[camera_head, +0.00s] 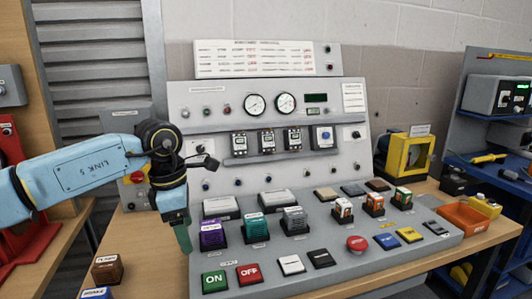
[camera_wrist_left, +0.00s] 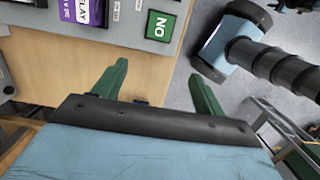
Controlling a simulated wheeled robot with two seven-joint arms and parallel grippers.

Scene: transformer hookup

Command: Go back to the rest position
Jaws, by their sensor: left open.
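My left gripper (camera_head: 183,238) hangs at the left end of the sloped control desk (camera_head: 240,262), pointing down. In the left wrist view its two green fingers (camera_wrist_left: 158,72) stand wide apart with nothing between them. The green ON button (camera_head: 214,281) is just in front of it and to the right in the head view; it also shows in the left wrist view (camera_wrist_left: 160,26). The purple relay block (camera_head: 212,236) sits to the right of the gripper. My right gripper is not in view.
A brown block (camera_head: 107,268) and a blue-topped block (camera_head: 96,293) stand on the wooden table at the front left. A red OFF button (camera_head: 249,275), a red mushroom button (camera_head: 357,244) and several blocks crowd the desk. An orange bin (camera_head: 462,218) stands at the right.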

